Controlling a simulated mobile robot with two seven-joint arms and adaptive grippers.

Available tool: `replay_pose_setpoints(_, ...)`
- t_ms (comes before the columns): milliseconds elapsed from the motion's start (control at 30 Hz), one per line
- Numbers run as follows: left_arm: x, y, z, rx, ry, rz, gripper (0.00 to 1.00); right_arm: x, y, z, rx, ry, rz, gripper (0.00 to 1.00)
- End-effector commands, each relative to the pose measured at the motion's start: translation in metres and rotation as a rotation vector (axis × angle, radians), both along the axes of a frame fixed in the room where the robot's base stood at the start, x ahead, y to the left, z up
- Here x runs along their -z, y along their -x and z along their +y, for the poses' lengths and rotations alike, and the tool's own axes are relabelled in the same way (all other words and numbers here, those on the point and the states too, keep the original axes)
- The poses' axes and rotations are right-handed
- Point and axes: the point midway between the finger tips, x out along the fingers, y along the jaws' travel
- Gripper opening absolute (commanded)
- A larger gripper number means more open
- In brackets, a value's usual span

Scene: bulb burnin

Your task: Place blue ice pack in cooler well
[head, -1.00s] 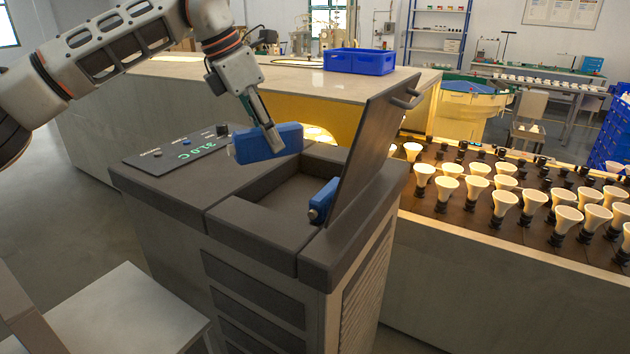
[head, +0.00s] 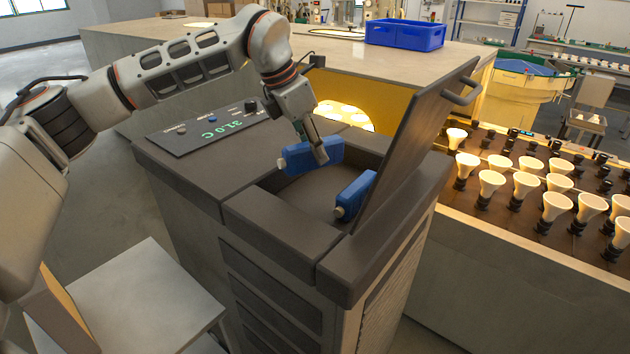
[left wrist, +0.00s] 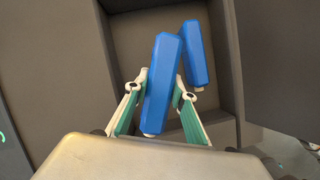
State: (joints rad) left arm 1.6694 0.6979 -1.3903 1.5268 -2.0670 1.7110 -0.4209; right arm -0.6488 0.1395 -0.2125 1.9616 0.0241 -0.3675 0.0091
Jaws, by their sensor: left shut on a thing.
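My left gripper (head: 318,154) is shut on a blue ice pack (head: 300,157), which has a white cap at its left end. It holds the pack over the open cooler well (head: 290,186), near the well's back left; I cannot tell whether the pack is below the rim. In the left wrist view the held pack (left wrist: 160,85) lies between the two fingers (left wrist: 158,100). A second blue ice pack (head: 355,195) leans inside the well at the right, by the lid. It shows beyond the held pack in the left wrist view (left wrist: 199,55). My right gripper is out of view.
The cooler lid (head: 420,135) stands open at the well's right side. A control panel (head: 210,128) with a green readout is left of the well. A rack of bulbs (head: 525,190) stands to the right, and a blue bin (head: 405,34) sits on the counter behind.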

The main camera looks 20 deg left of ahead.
Motion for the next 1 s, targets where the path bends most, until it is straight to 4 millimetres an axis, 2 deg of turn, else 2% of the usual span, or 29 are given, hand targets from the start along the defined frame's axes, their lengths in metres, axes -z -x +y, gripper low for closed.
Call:
replay_pose_setpoints(33,0.011,0.0,0.0,0.002,0.001,0.001,0.0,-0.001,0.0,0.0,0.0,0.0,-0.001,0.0)
replay_pose_setpoints(133,0.027,0.0,0.0,0.001,0.002,0.001,0.0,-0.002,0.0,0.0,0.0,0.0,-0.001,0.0)
replay_pose_setpoints(433,0.047,0.0,0.0,0.001,0.001,-0.003,0.0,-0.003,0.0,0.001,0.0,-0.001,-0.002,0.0)
replay_pose_setpoints(700,0.081,0.0,0.0,0.001,0.001,-0.002,0.0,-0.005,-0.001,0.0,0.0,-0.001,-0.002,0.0)
replay_pose_setpoints(1000,0.083,-0.001,0.0,0.001,0.001,-0.003,0.0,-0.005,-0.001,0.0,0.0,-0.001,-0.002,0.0)
